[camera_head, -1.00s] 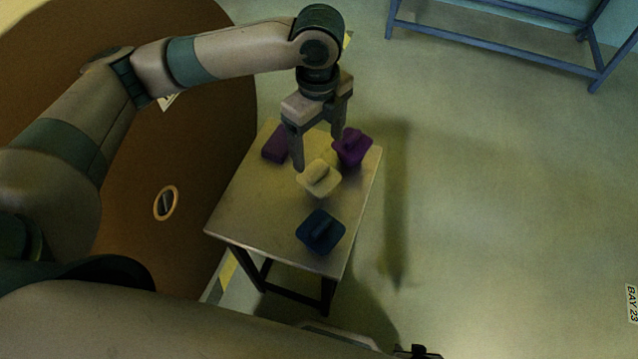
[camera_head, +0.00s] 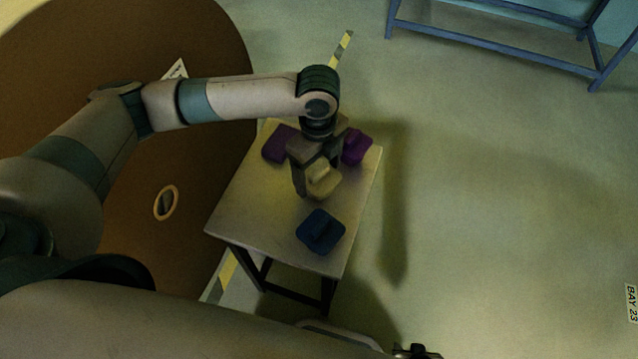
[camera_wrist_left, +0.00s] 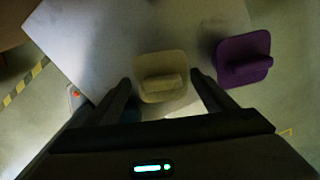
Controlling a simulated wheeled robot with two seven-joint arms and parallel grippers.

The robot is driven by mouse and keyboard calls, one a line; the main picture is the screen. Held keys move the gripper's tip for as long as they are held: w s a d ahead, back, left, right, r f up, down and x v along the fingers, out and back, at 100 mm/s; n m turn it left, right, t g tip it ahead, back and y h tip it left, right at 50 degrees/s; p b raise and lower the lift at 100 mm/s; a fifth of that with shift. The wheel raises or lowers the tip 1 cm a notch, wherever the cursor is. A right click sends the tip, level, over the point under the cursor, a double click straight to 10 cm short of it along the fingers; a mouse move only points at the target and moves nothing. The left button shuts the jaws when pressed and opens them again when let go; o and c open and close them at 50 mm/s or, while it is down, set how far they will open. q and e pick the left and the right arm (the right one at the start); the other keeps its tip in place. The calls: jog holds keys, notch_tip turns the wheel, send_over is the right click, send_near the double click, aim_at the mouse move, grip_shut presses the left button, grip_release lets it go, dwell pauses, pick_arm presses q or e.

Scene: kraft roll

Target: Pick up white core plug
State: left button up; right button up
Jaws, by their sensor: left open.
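The white core plug (camera_head: 323,182) looks cream-coloured, a rounded square base with a raised grip bar. It sits on the small table (camera_head: 245,205), and the gripper partly hides it in the head view. My left gripper (camera_head: 316,185) is open and low over the plug. In the left wrist view the plug (camera_wrist_left: 161,78) lies between and just beyond the two spread fingers (camera_wrist_left: 160,88), with a finger to each side. I cannot tell whether the fingers touch it. My right gripper (camera_head: 417,352) shows only as a small dark piece at the bottom edge.
A blue plug (camera_head: 320,232) stands nearer on the table. A large brown roll (camera_head: 215,150) stands left of the table. A blue frame (camera_head: 490,45) is far behind.

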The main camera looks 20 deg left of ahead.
aim_at(318, 183)
pick_arm(q)
jog(key=shift+w+f, duration=0.2)
jog(key=shift+f, duration=2.35)
jog(key=c, duration=0.9)
